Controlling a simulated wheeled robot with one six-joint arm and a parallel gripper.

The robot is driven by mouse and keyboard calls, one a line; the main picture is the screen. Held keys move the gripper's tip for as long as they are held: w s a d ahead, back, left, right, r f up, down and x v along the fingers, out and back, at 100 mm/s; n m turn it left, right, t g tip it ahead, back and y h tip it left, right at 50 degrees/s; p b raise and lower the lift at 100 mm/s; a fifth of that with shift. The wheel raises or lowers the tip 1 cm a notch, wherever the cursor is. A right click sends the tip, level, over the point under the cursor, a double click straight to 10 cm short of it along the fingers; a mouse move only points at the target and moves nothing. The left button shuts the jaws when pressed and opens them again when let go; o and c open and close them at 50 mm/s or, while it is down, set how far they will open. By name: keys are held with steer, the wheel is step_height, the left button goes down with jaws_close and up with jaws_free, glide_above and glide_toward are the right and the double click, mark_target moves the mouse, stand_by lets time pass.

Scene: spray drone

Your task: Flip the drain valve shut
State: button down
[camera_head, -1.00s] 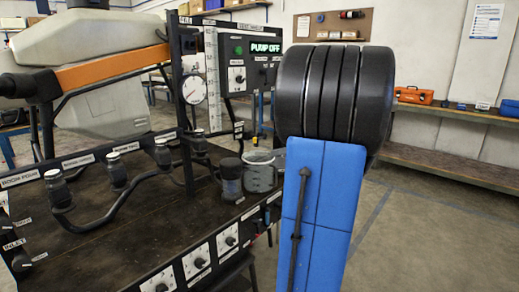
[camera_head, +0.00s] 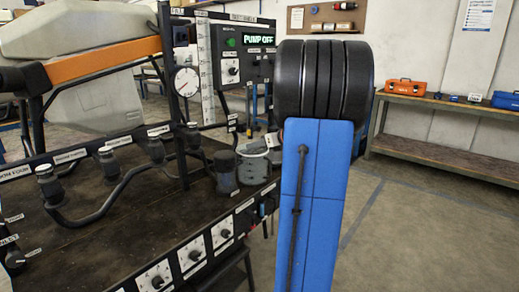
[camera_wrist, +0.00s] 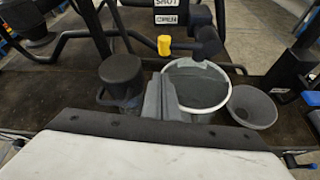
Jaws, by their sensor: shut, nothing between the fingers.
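A yellow valve handle (camera_wrist: 164,45) shows in the wrist view, just below a label reading OPEN (camera_wrist: 166,19). A label reading SHUT sits above that one. The handle is near a dark pipe (camera_wrist: 205,43), beyond my fingertips. My gripper (camera_wrist: 165,93) is shut and empty, its grey fingers together between a dark-lidded cup and a grey jug. The fingers appear apart from the yellow handle. In the head view my blue and black arm (camera_head: 318,200) stands in front of the bench's right end, and I cannot make out the handle or the gripper clearly there.
The grey jug (camera_wrist: 198,88) and dark-lidded cup (camera_wrist: 121,78) stand close beside the fingers. A grey funnel-like cup (camera_wrist: 252,107) is to the right. Black pipes and valves (camera_head: 110,190) cross the bench. A panel reads PUMP OFF (camera_head: 258,40). Floor right of my arm is clear.

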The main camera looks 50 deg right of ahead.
steer(key=shift+w+d+r, duration=0.15)
steer(key=shift+r, duration=1.05)
steer(key=shift+r+m+y, duration=0.3)
steer(key=shift+y, duration=0.1)
steer(key=d+r+m+t+y, duration=0.1)
steer(key=d+r+m+y, duration=0.3)
steer(key=r+m, duration=0.2)
steer(key=shift+w+r+m+y, duration=0.15)
steer(key=shift+r+m+y, duration=0.15)
steer(key=shift+r, duration=0.6)
steer(key=shift+d+r, duration=0.1)
steer(key=shift+d, duration=0.05)
stand_by(0.8)
steer(key=s+d, duration=0.1)
steer(key=s, duration=0.8)
steer(key=shift+s, duration=0.2)
stand_by(0.4)
